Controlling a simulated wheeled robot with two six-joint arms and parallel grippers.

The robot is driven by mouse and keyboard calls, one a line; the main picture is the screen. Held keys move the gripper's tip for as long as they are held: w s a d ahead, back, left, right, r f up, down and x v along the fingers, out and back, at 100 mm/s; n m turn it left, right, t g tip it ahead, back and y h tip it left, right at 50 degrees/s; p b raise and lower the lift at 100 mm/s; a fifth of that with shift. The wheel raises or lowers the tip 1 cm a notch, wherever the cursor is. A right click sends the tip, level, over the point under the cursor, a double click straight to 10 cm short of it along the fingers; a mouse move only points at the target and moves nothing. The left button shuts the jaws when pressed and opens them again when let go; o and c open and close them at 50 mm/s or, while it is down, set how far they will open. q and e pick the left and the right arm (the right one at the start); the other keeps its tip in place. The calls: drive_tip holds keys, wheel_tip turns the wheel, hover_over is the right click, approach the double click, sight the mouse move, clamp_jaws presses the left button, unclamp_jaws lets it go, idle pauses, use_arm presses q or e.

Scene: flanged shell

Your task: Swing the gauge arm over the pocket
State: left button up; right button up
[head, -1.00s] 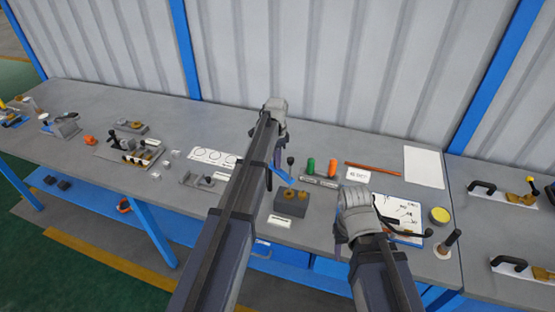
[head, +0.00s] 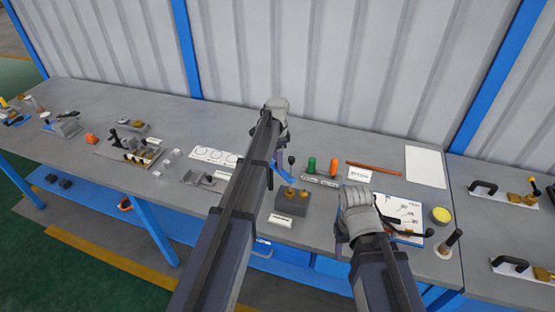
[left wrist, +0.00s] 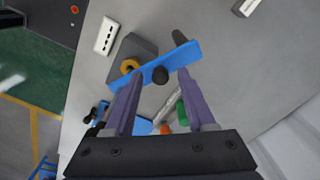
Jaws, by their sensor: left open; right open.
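The blue gauge arm (head: 284,174) sits over a dark grey block (head: 291,203) with brass parts on top. The block (left wrist: 137,48) shows one brass ring (left wrist: 129,66) beside the arm. I cannot make out the pocket.
Green (head: 311,166) and orange (head: 333,168) cylinders stand just behind the block. A white label (head: 282,221) lies in front of it. A printed sheet (head: 402,212) and a yellow-topped round tin (head: 440,215) are right of my right gripper.

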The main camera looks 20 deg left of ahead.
use_arm(q)
drive_tip(key=shift+r, duration=0.15)
wheel_tip(320, 180, up, 8)
drive_tip(key=p, duration=0.8)
drive_tip(key=shift+f, duration=0.2)
drive_tip(key=s+d+n, duration=0.3)
drive_tip(key=s+n, duration=0.2)
drive_tip(key=s, duration=0.7)
drive_tip(key=s+d+n, duration=0.3)
drive_tip(key=s+n, duration=0.3)
drive_tip(key=s, duration=0.6)
drive_tip(key=s+d+f+m+y+b, duration=0.1)
drive_tip(key=s+d+f+m+b, duration=0.2)
drive_tip(key=s+d+f+b, duration=0.3)
drive_tip(key=d+f+b, duration=0.4)
drive_tip(key=f+b, duration=0.3)
drive_tip(key=b, duration=0.1)
drive_tip(key=shift+d+f+m, duration=0.3)
drive_tip(key=shift+d+f, duration=0.1)
